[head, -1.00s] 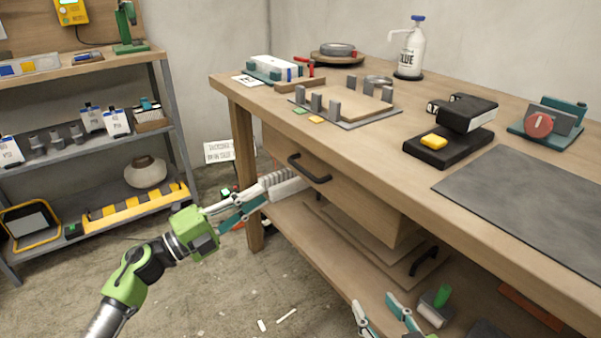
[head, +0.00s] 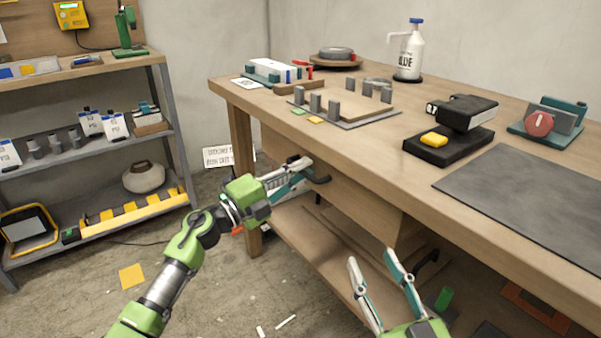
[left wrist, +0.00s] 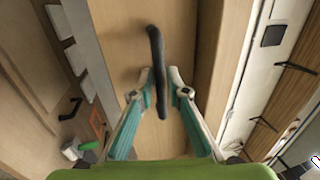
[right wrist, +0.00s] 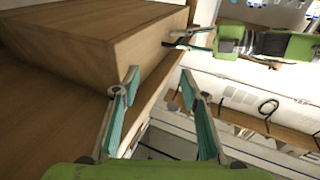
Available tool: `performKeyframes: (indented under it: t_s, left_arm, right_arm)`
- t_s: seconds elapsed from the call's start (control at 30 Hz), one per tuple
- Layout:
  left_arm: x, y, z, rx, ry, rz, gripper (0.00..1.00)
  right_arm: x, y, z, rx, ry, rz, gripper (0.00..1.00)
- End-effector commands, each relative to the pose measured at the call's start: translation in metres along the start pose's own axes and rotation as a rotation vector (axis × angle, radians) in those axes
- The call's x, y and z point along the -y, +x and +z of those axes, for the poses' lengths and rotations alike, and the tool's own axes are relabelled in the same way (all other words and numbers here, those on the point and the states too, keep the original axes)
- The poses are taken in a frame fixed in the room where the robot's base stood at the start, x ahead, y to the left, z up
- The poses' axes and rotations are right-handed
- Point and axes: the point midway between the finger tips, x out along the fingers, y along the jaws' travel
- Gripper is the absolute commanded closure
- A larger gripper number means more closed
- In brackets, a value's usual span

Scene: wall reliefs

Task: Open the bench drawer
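The bench drawer (head: 350,195) is a wooden box under the bench top and looks shut. Its dark bar handle (head: 321,179) is partly hidden by my left gripper (head: 296,172) in the head view. In the left wrist view the handle (left wrist: 156,45) runs between the two fingertips of my left gripper (left wrist: 161,74). The fingers stand apart around the handle; I cannot see a firm grip. My right gripper (head: 371,257) is open and empty, in front of the drawer's right end. In the right wrist view it (right wrist: 160,80) is below the drawer box (right wrist: 120,45).
A wooden workbench (head: 250,95) carries a glue bottle (head: 408,50), a black device (head: 455,130) and a dark mat (head: 530,190). A lower shelf (head: 310,235) runs below the drawer. A metal shelf rack (head: 90,150) stands at left.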

Motion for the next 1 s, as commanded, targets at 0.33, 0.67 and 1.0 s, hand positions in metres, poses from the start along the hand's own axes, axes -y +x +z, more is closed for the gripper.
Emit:
performKeyframes:
  t_s: [0.33, 0.67, 1.0]
  left_arm:
    - [0.000, 0.000, 0.000, 0.000, 0.000, 0.000, 1.00]
    - [0.002, -0.009, 0.001, 0.002, -0.001, 0.002, 1.00]
    - [0.011, -0.052, 0.001, 0.003, -0.001, 0.005, 1.00]
  right_arm:
    - [0.000, 0.000, 0.000, 0.001, 0.000, 0.000, 0.60]
    - [-0.003, -0.002, 0.017, 0.087, -0.002, 0.005, 0.60]
    - [-0.015, -0.041, 0.100, 0.519, -0.007, 0.031, 0.60]
